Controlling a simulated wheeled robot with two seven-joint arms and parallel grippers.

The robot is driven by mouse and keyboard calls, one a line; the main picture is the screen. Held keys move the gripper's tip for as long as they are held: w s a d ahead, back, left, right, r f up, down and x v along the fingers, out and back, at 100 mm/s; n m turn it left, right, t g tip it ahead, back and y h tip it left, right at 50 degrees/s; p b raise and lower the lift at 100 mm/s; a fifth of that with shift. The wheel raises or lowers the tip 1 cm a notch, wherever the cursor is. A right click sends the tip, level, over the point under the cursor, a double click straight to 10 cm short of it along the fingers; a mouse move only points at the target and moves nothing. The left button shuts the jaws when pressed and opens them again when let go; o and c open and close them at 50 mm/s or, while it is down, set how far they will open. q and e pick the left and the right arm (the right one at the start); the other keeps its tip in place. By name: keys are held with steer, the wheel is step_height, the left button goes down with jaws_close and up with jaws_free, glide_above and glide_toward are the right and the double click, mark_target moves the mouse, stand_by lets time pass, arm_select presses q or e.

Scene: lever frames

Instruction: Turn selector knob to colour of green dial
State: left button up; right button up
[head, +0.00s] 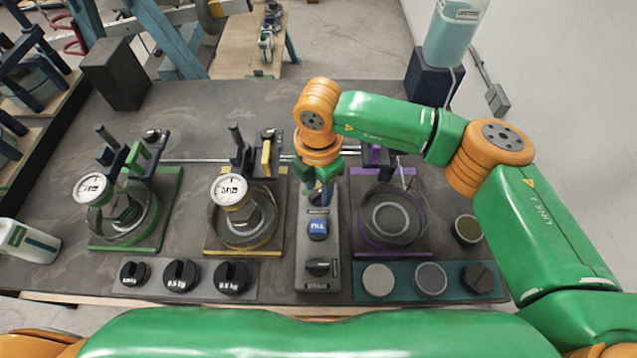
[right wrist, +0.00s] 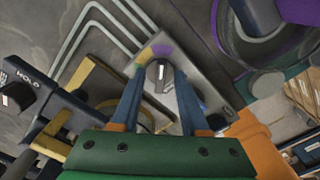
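The selector knob (right wrist: 158,76) is black with a pale mark. In the right wrist view it sits on a grey panel with green, yellow and purple patches around its far side. My right gripper (right wrist: 156,82) is open, its blue fingers on either side of the knob with gaps visible. A white round dial (head: 92,188) stands on the green-framed station (head: 170,205) at the left. My left gripper is out of view.
A yellow-framed station with a white dial (head: 229,190) stands left of the panel, and a purple-framed station (head: 427,215) right of it. The panel also has a blue button (head: 317,229) and a black knob (head: 318,267). Black weights (head: 181,276) line the front left.

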jaws_close()
